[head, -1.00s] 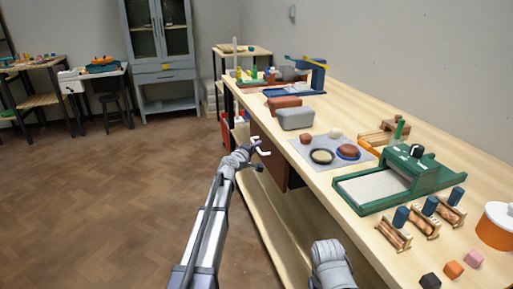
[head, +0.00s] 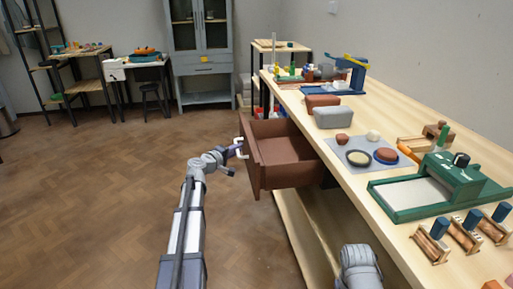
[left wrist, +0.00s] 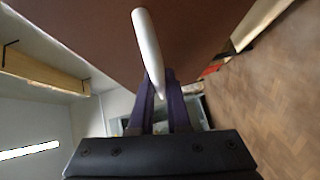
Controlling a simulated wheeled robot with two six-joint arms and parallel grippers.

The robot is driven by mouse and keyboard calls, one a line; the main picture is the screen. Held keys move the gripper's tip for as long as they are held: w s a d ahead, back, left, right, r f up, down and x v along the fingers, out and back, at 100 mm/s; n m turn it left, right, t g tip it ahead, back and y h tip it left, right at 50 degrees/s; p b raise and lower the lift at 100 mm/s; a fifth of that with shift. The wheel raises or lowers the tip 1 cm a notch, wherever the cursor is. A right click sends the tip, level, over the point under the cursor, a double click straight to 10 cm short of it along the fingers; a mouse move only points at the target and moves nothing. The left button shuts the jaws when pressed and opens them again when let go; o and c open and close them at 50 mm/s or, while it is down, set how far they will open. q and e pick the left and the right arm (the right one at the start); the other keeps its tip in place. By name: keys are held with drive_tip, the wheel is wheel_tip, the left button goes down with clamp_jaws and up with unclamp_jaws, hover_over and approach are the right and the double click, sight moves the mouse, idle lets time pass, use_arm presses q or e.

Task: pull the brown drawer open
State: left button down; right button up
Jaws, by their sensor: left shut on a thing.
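The brown drawer (head: 288,160) stands well out from under the workbench, and its empty inside shows in the head view. Its pale handle (head: 240,147) is on the front face, which points left. My left gripper (head: 236,151) is shut on this handle. In the left wrist view the white handle bar (left wrist: 149,50) passes between the two dark fingers (left wrist: 162,100), close under the brown drawer front (left wrist: 90,30). My right arm shows only as a grey link at the bottom of the head view; its gripper is out of view.
The workbench (head: 345,185) carries a grey mat (head: 353,142) with bowls, a green slab roller (head: 440,185), a grey block (head: 333,117) and a reddish block (head: 322,101). A lower shelf (head: 305,235) runs beneath. The floor (head: 110,190) left of the drawer is clear.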

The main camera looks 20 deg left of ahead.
use_arm(q)
drive_tip(key=s+a, duration=0.1)
drive_tip(key=a, duration=0.1)
drive_tip(key=s+a, duration=0.1)
drive_tip(key=shift+s+a, duration=0.3)
drive_tip(key=shift+a, duration=0.05)
drive_tip(key=c, duration=0.9)
unclamp_jaws()
drive_tip(key=p+v, duration=0.1)
drive_tip(key=v, duration=0.6)
drive_tip(key=shift+s, duration=0.35)
drive_tip(key=shift+a, duration=0.15)
